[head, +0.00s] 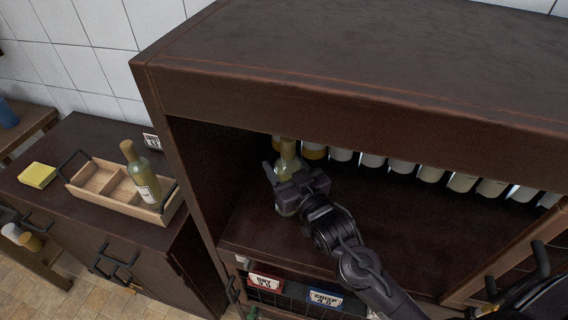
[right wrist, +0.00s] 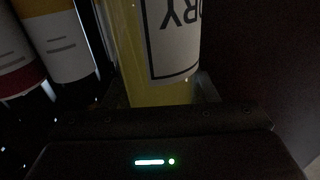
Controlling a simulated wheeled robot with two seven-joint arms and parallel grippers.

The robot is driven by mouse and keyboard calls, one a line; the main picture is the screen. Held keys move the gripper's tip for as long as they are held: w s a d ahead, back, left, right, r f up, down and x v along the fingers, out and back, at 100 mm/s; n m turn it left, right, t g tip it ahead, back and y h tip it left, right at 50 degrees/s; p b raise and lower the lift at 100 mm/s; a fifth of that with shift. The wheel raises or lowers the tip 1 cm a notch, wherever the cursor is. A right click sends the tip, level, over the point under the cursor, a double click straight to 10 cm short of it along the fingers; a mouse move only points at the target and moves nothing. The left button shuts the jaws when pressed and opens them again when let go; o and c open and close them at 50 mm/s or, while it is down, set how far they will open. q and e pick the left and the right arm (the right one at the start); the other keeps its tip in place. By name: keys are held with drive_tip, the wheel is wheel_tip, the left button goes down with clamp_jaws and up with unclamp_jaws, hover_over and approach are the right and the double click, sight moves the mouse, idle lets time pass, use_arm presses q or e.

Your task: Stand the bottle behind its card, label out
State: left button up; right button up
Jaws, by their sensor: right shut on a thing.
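My right gripper (head: 280,177) is inside the dark shelf bay, near its left wall, shut on a yellow-green bottle (head: 287,161). The bottle looks upright in the head view; whether its base touches the shelf is hidden by the gripper. In the right wrist view the bottle (right wrist: 130,45) stands between the fingers, and its white label (right wrist: 174,40) shows upside down, with letters ending in "RY". A red-and-white card reading "DRY" (head: 266,283) and a blue-and-white card reading "CRISP" (head: 326,299) are on the front below the bay. My left gripper is not in view.
Several bottles (head: 372,161) line the back of the bay. The shelf board (head: 395,225) right of my gripper is clear. A low top board (head: 330,100) overhangs it. On the left counter, a wooden crate (head: 122,206) holds another bottle (head: 141,174), beside a yellow block (head: 37,175).

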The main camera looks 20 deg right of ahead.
drive_tip(key=o, duration=1.1)
drive_tip(key=shift+f, duration=0.15)
drive_tip(key=shift+c, duration=0.2)
drive_tip(key=o, duration=0.4)
drive_tip(key=shift+s, duration=0.1)
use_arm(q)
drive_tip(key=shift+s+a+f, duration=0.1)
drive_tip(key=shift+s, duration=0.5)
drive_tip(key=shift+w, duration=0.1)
use_arm(e)
drive_tip(key=shift+r, duration=0.2)
use_arm(q)
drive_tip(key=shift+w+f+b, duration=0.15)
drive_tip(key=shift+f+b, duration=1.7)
drive_tip(key=shift+b, duration=0.1)
use_arm(e)
drive_tip(key=shift+s+d, duration=0.35)
drive_tip(key=shift+s, duration=1.6)
drive_tip(key=shift+s+d, duration=0.4)
drive_tip(key=shift+s, duration=1.55)
drive_tip(key=shift+s+d, duration=0.35)
drive_tip(key=shift+s, duration=1.6)
